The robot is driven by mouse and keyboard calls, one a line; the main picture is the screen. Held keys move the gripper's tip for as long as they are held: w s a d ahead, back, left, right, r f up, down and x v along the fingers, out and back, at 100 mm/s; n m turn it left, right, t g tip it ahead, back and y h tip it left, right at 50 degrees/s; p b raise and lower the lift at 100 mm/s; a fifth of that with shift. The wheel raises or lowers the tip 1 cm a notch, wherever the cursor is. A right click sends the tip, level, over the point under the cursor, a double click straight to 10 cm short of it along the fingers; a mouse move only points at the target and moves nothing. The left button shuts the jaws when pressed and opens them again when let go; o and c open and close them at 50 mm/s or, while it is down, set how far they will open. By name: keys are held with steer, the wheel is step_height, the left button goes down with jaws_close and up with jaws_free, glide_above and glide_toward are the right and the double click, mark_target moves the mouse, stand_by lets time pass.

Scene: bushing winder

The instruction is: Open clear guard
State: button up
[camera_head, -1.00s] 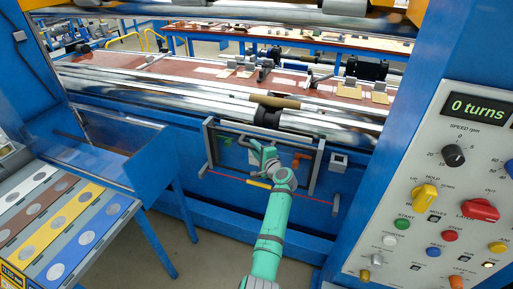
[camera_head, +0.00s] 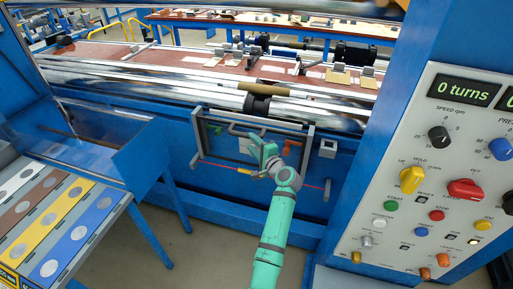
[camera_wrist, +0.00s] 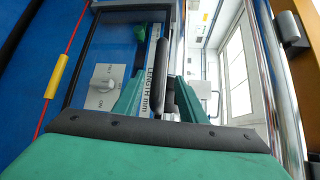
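The clear guard (camera_head: 198,135) is a see-through panel in a grey frame, low on the front of the blue winder under the shiny rollers. It looks closed and upright. A grey handle bar shows across its upper part. My gripper (camera_head: 265,158) is in front of the guard's middle and hides part of it. In the wrist view, a dark handle bar (camera_wrist: 163,85) stands between the two green fingers of my gripper (camera_wrist: 160,90). The fingers are apart, with gaps visible beside the bar. Whether either finger touches it is unclear.
A control panel (camera_head: 430,170) with knobs and a "0 turns" display stands at right. A blue rack with coloured strips (camera_head: 50,220) is at left. A red line with a yellow piece (camera_wrist: 51,75) runs near the guard. A grey knob box (camera_head: 328,148) sits to its right.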

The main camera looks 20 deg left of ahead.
steer(key=shift+v, duration=1.55)
